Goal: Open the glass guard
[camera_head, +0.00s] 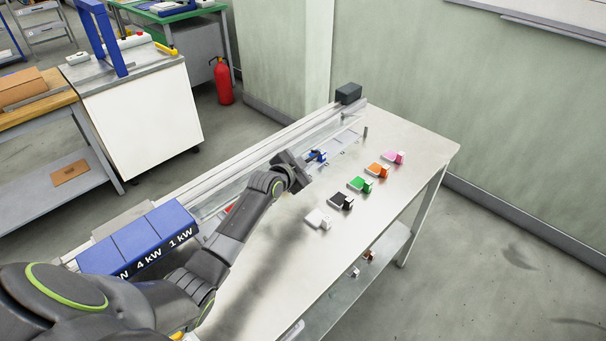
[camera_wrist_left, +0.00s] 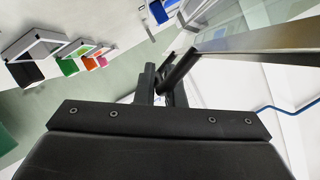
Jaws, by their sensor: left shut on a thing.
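The glass guard (camera_head: 232,189) is a clear pane running along the long gantry on the bench, partly hidden behind my left arm. In the left wrist view, a clear pane (camera_wrist_left: 225,25) and a metal edge bar (camera_wrist_left: 262,41) run out to the right from the fingers. My left gripper (camera_head: 292,170) is at the front side of the gantry, close to a small blue part (camera_head: 317,156). Its dark fingers (camera_wrist_left: 168,72) are shut on the guard; the exact contact is hard to make out. My right gripper does not show.
White, black (camera_head: 341,202), green (camera_head: 360,185), orange (camera_head: 377,170) and pink (camera_head: 394,157) nozzle blocks stand in a row on the bench (camera_head: 420,155). Blue boxes (camera_head: 140,240) marked in kW stand at the gantry's left. The bench's right end is clear.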

